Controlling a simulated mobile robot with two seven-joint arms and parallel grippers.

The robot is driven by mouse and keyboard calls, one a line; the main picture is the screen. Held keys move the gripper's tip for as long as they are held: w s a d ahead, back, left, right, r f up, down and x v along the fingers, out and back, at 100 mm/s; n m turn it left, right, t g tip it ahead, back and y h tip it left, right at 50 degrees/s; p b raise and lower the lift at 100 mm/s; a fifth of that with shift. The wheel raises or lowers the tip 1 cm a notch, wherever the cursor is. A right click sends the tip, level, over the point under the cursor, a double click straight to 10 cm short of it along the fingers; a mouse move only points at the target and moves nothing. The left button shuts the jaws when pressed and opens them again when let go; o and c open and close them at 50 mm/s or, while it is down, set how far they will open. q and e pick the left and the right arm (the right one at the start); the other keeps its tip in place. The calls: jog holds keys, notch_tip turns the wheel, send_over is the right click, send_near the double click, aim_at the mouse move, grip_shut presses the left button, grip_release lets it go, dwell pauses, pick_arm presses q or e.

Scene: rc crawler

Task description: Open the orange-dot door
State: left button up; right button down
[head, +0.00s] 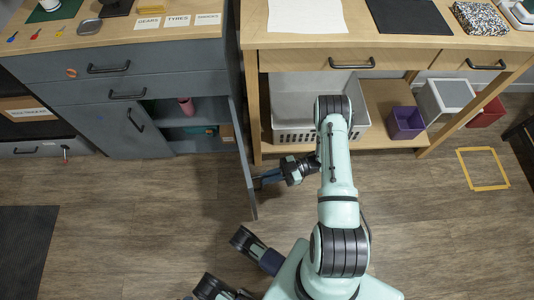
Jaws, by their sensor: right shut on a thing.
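The grey cabinet (60,95) stands at the left. A grey door (241,150) at its right side stands swung out into the room, seen nearly edge-on. The open compartment (204,108) shows behind it. My right gripper (260,181) is at the right-hand face of this door, near its free edge, shut on what looks like its handle; the handle itself is mostly hidden. The orange dot (71,73) that I can see is on a drawer front; any dot on the open door's face is not visible. My left gripper is not in view.
The compartment holds a pink cup (187,105). A closed door (120,130) is to its left. A wooden workbench (300,38) stands right of the door, with a white crate (294,133) and a purple bin (406,122) on its lower shelf. The floor (150,215) left of the door is clear.

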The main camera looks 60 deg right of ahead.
jog(key=shift+w+d, duration=0.15)
jog(key=shift+d, duration=0.05)
jog(key=c, duration=1.2)
grip_release()
jog(key=shift+o, duration=0.2)
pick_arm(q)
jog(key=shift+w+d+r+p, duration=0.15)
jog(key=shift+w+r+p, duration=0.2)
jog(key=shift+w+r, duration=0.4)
pick_arm(e)
jog(key=v, duration=1.3)
jog(key=shift+d+r, duration=0.1)
